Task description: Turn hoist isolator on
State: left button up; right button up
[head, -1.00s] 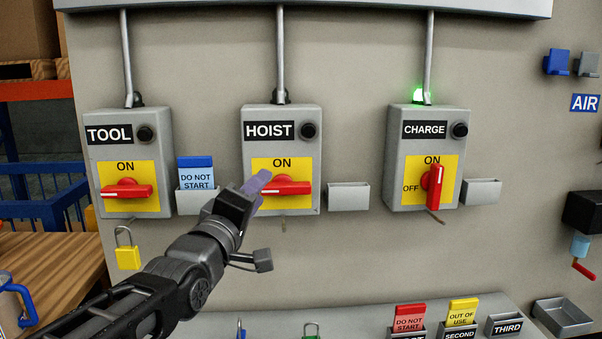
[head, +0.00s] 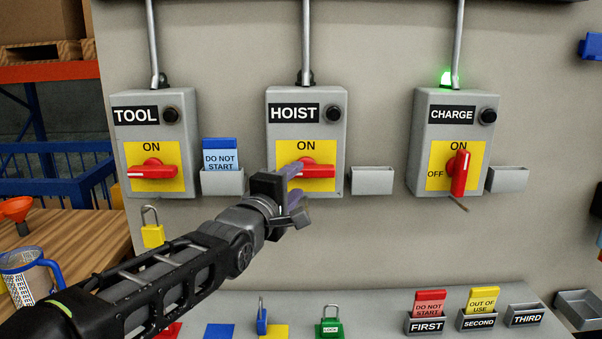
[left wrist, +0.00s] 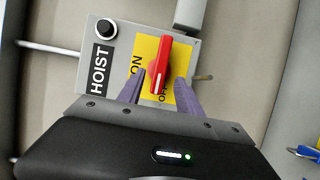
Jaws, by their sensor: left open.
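The hoist isolator box (head: 277,135) is in the middle of the wall in the head view. Its red handle (head: 318,171) lies horizontal on a yellow plate (head: 305,148) marked ON at the top. My left gripper (head: 296,182) is open at the handle's left end and partly covers the plate. In the left wrist view the red handle (left wrist: 160,66) stands between the two purple fingers (left wrist: 157,94), one on each side, with gaps still showing. The OFF word is partly hidden by the handle. The lamp (head: 325,114) on the box is dark. My right gripper is not in view.
The tool isolator box (head: 155,140) at left has its handle horizontal. The charge isolator box (head: 455,120) at right has its handle upright and a green light (head: 447,78). A blue DO NOT START tag (head: 220,158) sits in a holder left of the hoist box. A sloped shelf (head: 385,310) holds padlocks and tags below.

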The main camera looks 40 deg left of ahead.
aim_at(303, 174)
pick_arm(q)
jog(key=x, duration=0.4)
jog(key=shift+p, duration=0.35)
grip_shut()
